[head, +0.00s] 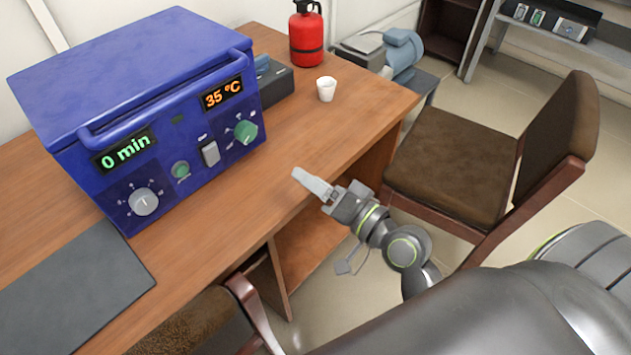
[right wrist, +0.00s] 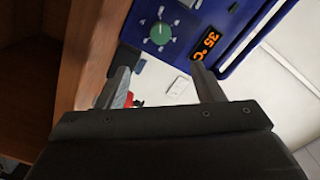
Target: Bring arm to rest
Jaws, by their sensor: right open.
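My right gripper (head: 314,186) is over the front edge of the wooden desk, to the right of the blue furnace. In the right wrist view its two fingers (right wrist: 160,88) stand apart with nothing between them. The right arm comes in from the lower right in the head view. The blue muffle furnace (head: 130,85) stands on the desk with its lid down. Its displays read 0 min and 35 °C. The furnace also shows at the top of the right wrist view (right wrist: 188,38). My left gripper is not in view.
The wooden desk (head: 215,215) bears a white cup (head: 326,89), a red extinguisher (head: 306,35) and a dark mat (head: 70,300). A brown chair (head: 455,165) stands to the right, close to my right arm. Another chair (head: 190,325) is at the bottom.

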